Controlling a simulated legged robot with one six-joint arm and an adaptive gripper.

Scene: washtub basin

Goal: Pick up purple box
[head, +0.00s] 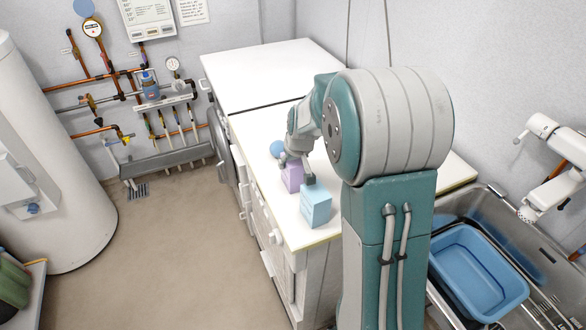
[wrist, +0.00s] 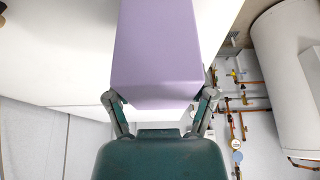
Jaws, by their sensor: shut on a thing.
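The purple box (head: 292,178) is at the white counter's front side in the head view, partly hidden by my gripper (head: 296,168). My gripper is shut on it, with one finger on each side. In the wrist view the purple box (wrist: 156,50) fills the upper middle, held between the two fingers of my gripper (wrist: 160,98). I cannot tell whether its base touches the counter.
A light blue box (head: 316,207) stands close beside the purple box, near the front corner of the white counter (head: 255,135). A blue round thing (head: 277,148) is just behind. A sink with a blue tub (head: 480,275) is at the right.

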